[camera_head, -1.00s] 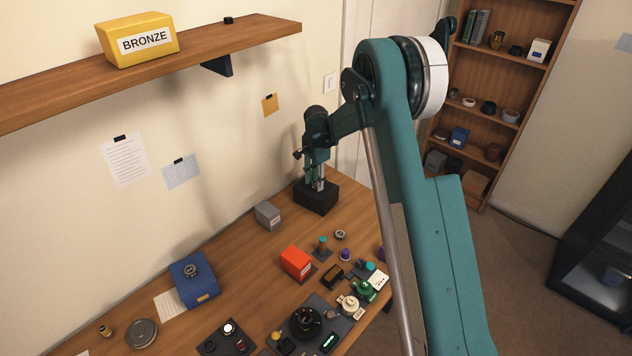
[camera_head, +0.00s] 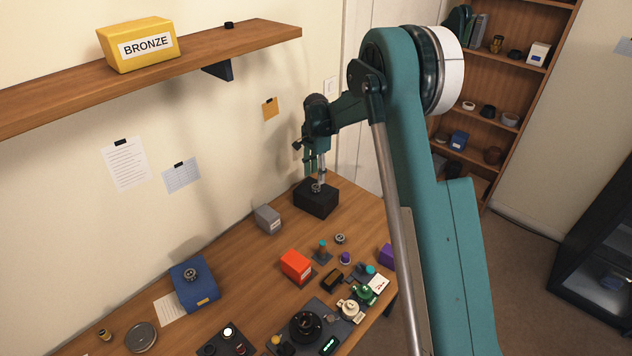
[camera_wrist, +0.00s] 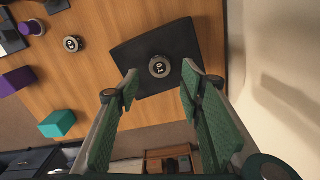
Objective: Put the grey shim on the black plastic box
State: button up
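The grey shim (camera_wrist: 159,67), a small round disc with a dark, marked centre, lies flat on top of the black plastic box (camera_wrist: 128,57), near its middle. In the head view the shim (camera_head: 316,188) also shows on the black box (camera_head: 318,203) at the back right of the table. My gripper (camera_wrist: 160,84) is open and empty. Its green fingers stand apart on either side of the shim in the wrist view, and neither appears to touch it. In the head view my gripper (camera_head: 316,170) is just above the box.
Another small disc (camera_head: 340,239) lies on the table, and one more (camera_head: 190,274) on a blue box (camera_head: 205,292). The wall is close behind my gripper.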

aim_at(317, 187)
notch_tip(317, 187, up, 6)
jog(key=shift+r, duration=0.2)
dwell(0.9)
jog(key=s+d+r+n+t, duration=0.25)
jog(key=s+d+r, duration=0.25)
jog(key=s+r, duration=0.65)
jog(key=s+d+r+n+t, duration=0.1)
jog(key=s+d+r+n, duration=0.35)
jog(key=s+r, duration=0.75)
jog(key=s+d+f+n+t, duration=0.1)
jog(key=s+d, duration=0.1)
jog(key=s, duration=0.8)
jog(key=s+d+f+n+t, duration=0.1)
jog(key=s+d+f+n, duration=0.1)
jog(key=s, duration=0.8)
jog(key=s+d+f+n+t, duration=0.1)
jog(key=s+d+f+n, duration=0.1)
jog(key=s, duration=0.8)
jog(key=shift+s+d+t, duration=0.3)
jog(key=shift+d+t, duration=0.05)
jog(key=shift+d, duration=0.55)
jog(key=shift+f, duration=0.1)
